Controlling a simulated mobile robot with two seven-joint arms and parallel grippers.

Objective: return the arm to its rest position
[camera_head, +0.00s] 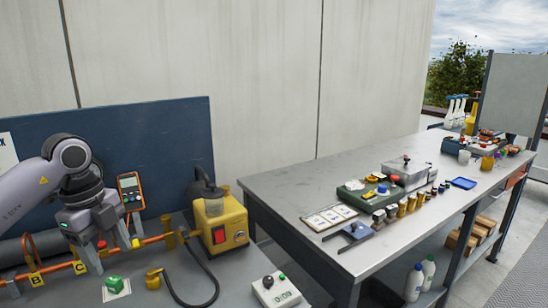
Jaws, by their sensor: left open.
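My left arm (31,186) comes in from the left edge, bent at a grey joint. My left gripper (106,250) points down and is open, over the copper pipe (155,239) at the left of the near bench. A small red part shows between its fingers; I cannot tell whether they touch it. A green block (115,285) on a small white card lies just in front of the gripper, apart from it. My right gripper is not in view.
A yellow pump (219,222) with a black hose stands right of the gripper. An orange meter (130,190) is behind it, by the dark blue panel (155,135). A long metal table (290,190) stands at the right.

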